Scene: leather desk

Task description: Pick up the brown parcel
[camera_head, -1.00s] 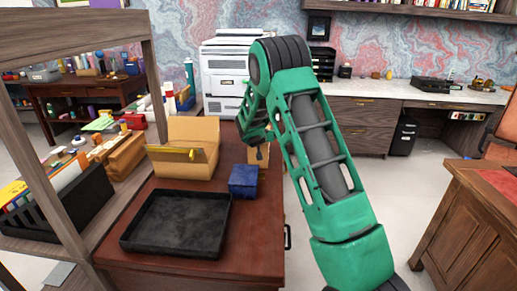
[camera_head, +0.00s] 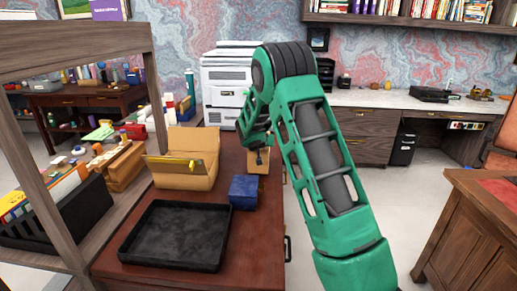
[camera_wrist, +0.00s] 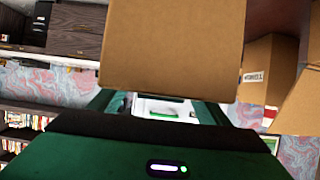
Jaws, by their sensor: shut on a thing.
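The brown parcel (camera_head: 258,164) is a small plain cardboard box at the far right part of the red-brown desk (camera_head: 262,225), partly hidden by my arm. In the wrist view the parcel (camera_wrist: 172,45) is large and close, filling the top middle. My gripper (camera_head: 258,152) is shut on the parcel, pointing down from above. The fingertips are mostly hidden behind the parcel and the arm. I cannot tell whether the parcel touches the desk.
An open cardboard carton (camera_head: 190,178) stands left of the parcel. A dark blue box (camera_head: 243,192) and a black tray (camera_head: 176,235) lie nearer. A wooden shelf frame (camera_head: 70,58) is along the left. A white printer (camera_head: 222,80) stands behind.

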